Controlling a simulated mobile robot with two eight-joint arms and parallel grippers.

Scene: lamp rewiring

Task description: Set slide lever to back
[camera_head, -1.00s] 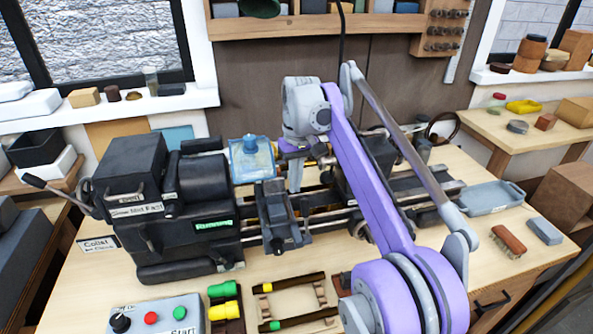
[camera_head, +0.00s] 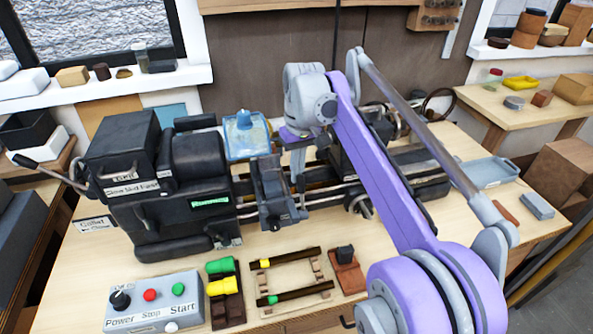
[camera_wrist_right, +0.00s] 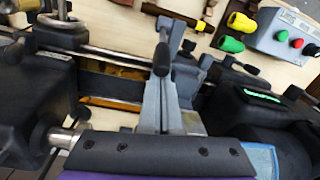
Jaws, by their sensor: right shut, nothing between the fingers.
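The small lathe's dark carriage (camera_head: 272,190) sits on the bed rails, just right of the headstock in the head view. In the wrist view, a lever with a black knob (camera_wrist_right: 162,60) stands by the carriage, close to the fingertips; I take it for the slide lever. I cannot tell whether they touch. My right gripper (camera_head: 299,180) points down over the rails, right of the carriage. Its grey fingers are shut and empty, and also show in the wrist view (camera_wrist_right: 157,95). My left gripper is out of view.
The black headstock (camera_head: 195,170) stands left, with a blue translucent container (camera_head: 243,138) behind. A control box (camera_head: 153,303), a green and yellow plug block (camera_head: 223,290) and a wooden frame (camera_head: 290,277) lie in front. A grey tray (camera_head: 488,172) is at right.

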